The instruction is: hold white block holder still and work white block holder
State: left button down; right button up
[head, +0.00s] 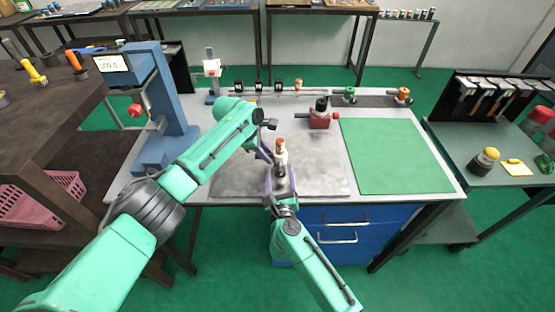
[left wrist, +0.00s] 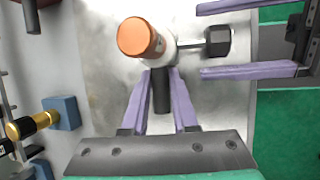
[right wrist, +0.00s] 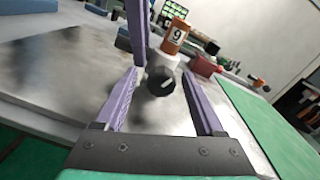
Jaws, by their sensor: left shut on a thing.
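The white block holder (head: 282,157) stands upright on the grey metal plate, with an orange cylinder on top. In the left wrist view its white body (left wrist: 165,50) shows under the orange cylinder (left wrist: 140,38), which bears a "9" label in the right wrist view (right wrist: 176,36). My left gripper (left wrist: 160,78) is shut on a dark bar at the holder's side. My right gripper (right wrist: 164,85) is open, its fingers either side of the holder's black knob (right wrist: 161,80), with gaps showing. The knob sticks out on a thin stem in the left wrist view (left wrist: 217,41).
A red block with a black knob (head: 320,115) stands behind on the bench. A green mat (head: 395,155) lies to the right. A blue press-like stand (head: 165,110) is at the left. The metal plate (head: 235,175) around the holder is otherwise clear.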

jog(key=shift+d, duration=0.1)
jog(key=m, duration=0.5)
jog(key=shift+s+f+m, duration=0.1)
jog(key=shift+s+m, duration=0.15)
jog(key=shift+m, duration=0.45)
jog(key=s+n, duration=0.2)
jog(key=s, duration=1)
pick_arm(q)
jog(key=c, duration=0.6)
grip_release()
pick_arm(e)
jog(key=s+d+f+n+g+y, duration=0.1)
jog(key=d+f+n, duration=0.4)
jog(key=f+n, duration=0.7)
jog(key=s+d+f+n+g+y, duration=0.2)
jog(key=d+f+n+g, duration=0.2)
jog(key=f+n, duration=0.8)
jog(key=n, duration=0.8)
jog(key=shift+d+g, duration=0.3)
jog(key=shift+d, duration=0.1)
